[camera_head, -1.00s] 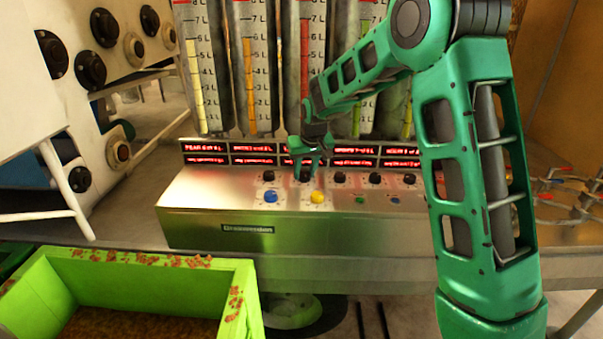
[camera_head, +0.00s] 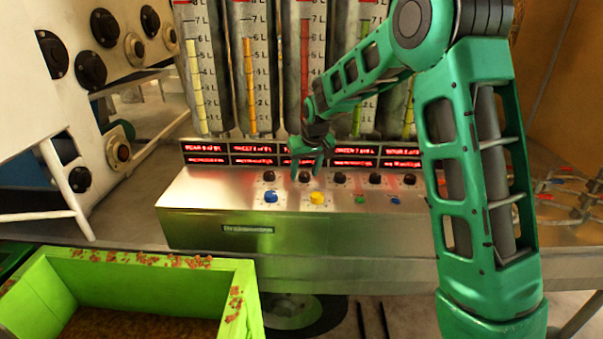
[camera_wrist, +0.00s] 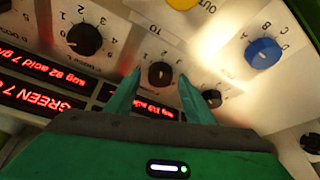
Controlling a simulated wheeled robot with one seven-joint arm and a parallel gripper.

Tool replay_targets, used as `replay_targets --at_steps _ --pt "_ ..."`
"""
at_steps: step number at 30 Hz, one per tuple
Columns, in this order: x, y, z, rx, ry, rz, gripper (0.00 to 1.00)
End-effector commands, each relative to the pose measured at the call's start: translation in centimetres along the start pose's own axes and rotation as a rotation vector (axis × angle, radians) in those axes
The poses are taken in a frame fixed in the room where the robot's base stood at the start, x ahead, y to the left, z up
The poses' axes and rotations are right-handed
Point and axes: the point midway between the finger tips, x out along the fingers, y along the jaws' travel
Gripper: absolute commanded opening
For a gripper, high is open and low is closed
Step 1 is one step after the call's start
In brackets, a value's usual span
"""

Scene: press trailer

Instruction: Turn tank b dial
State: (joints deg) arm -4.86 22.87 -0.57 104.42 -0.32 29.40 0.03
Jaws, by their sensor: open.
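The steel control box (camera_head: 190,205) carries a row of black dials. The second from the left, which I take as the tank b dial (camera_head: 304,177), is partly covered by my gripper (camera_head: 306,166); its label is too small to read. In the wrist view, which is upside down to the head view, this black dial (camera_wrist: 160,73) shows between the two green fingertips of my open gripper (camera_wrist: 159,79). One finger is on each side of it, with gaps visible. I cannot tell whether a finger touches it.
Neighbouring black dials (camera_head: 269,176) (camera_head: 340,178) stand close on both sides. A blue knob (camera_head: 271,196) and a yellow knob (camera_head: 317,198) sit in front. Red displays (camera_head: 253,149) and upright gauge tubes (camera_head: 250,85) rise behind. A green bin (camera_head: 150,275) is at lower left.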

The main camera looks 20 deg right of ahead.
Motion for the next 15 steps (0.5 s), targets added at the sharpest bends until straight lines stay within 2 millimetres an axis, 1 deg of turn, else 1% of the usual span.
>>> replay_targets --at_steps 5,15 --pt "-1.4 0.0 -0.1 0.001 0.003 0.0 0.48" --pt "-7.5 0.0 -0.2 0.0 0.003 0.0 0.48"
